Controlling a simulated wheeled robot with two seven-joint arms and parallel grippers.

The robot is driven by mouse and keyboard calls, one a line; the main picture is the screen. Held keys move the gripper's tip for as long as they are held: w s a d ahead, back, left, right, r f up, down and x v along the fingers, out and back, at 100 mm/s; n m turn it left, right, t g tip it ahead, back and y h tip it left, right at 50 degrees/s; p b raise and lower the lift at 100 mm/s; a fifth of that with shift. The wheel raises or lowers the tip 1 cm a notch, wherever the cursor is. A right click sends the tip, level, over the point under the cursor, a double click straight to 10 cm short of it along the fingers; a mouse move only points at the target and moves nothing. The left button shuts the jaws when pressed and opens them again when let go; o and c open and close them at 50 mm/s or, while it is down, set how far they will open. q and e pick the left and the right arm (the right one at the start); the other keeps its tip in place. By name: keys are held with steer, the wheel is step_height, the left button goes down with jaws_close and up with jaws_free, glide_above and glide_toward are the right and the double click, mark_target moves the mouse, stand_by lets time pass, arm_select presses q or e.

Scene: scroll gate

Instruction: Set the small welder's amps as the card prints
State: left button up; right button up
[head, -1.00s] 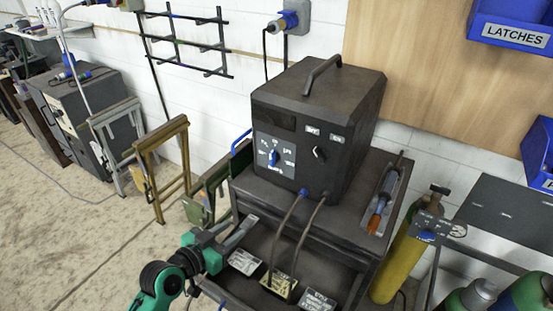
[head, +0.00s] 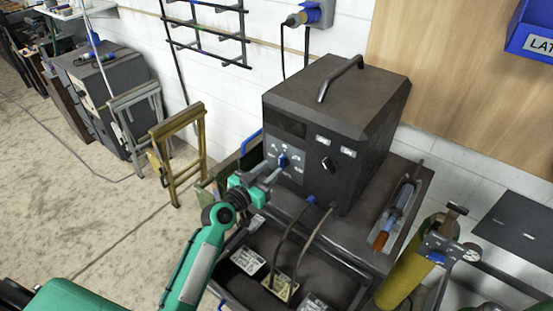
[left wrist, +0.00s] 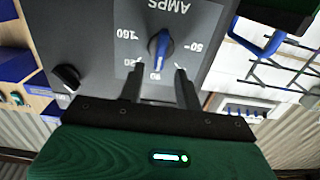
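The small black welder (head: 325,120) stands on a dark cart. Its grey AMPS dial plate with a blue knob (head: 282,160) is on the front. In the left wrist view the plate is upside down, and the blue knob (left wrist: 160,45) sits among printed numbers including 160, 50 and 90. My left gripper (head: 268,172) is open in front of the dial; its fingers (left wrist: 160,85) are apart, near the knob's lower end in the picture. I cannot tell if they touch it. Printed cards (head: 247,260) lie in the open drawer below, too small to read. My right gripper is out of view.
A second black knob (head: 329,165) is right of the dial. Two cables (head: 290,240) hang from the welder's front over the drawer. A torch (head: 385,235) lies in a tray to the right, near a yellow gas cylinder (head: 410,275). A folded yellow stand (head: 178,150) is left.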

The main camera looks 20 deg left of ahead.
mark_target(279, 162)
arm_select(q)
steer(key=x, duration=0.2)
steer(key=shift+w+d+r+p, duration=0.1)
steer(key=shift+w+p, duration=0.15)
steer(key=shift+p, duration=0.05)
steer(key=shift+w+d, duration=0.25)
steer(key=shift+w, duration=0.3)
jaws_close()
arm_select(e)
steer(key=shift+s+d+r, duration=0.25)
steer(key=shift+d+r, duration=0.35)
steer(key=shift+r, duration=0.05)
